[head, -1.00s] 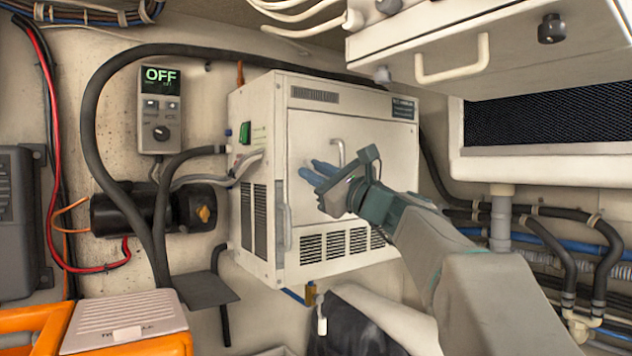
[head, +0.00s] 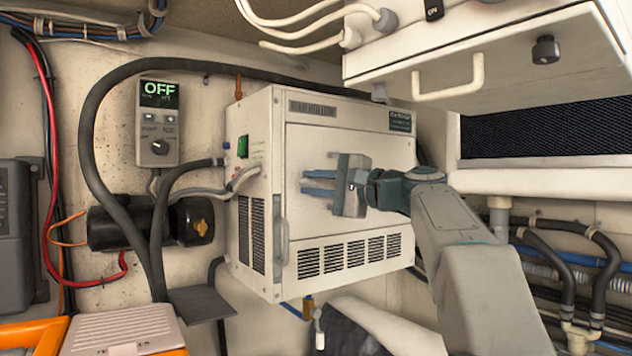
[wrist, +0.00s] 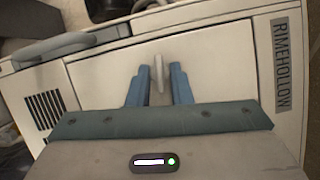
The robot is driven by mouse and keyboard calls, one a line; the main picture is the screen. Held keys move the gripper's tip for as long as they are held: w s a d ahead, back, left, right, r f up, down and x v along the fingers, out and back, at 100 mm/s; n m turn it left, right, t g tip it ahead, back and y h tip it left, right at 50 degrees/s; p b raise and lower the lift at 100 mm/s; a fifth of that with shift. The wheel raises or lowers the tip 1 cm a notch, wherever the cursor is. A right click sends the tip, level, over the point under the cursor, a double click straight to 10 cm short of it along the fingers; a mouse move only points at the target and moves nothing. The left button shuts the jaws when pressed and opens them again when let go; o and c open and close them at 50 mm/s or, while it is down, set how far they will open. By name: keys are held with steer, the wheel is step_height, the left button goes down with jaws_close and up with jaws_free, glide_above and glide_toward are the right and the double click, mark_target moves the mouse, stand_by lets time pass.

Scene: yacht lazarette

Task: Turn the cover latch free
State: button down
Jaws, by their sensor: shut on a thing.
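The cover latch (wrist: 157,70) is a small pale handle on the front cover (head: 385,150) of a white box unit. My gripper (head: 305,182) is at the middle of that cover, with its blue fingers reaching left across it. In the wrist view, my gripper (wrist: 160,75) has its two blue fingers on either side of the latch and is shut on it. The latch appears roughly in line with the fingers there. In the head view, my gripper hides most or all of the latch.
A grey handle (head: 281,240) runs along the cover's left edge. A control panel reading OFF (head: 158,122) and thick black hoses are at the left. A white cabinet with a handle (head: 448,80) overhangs the arm at the upper right. An orange-edged case (head: 125,332) sits at the lower left.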

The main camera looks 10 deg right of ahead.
steer(key=shift+n, duration=0.7)
steer(key=c, duration=1.3)
jaws_free()
steer(key=v, duration=1.3)
steer(key=shift+s+d+r+b, duration=0.3)
steer(key=shift+r+b, duration=0.1)
steer(key=shift+r, duration=0.1)
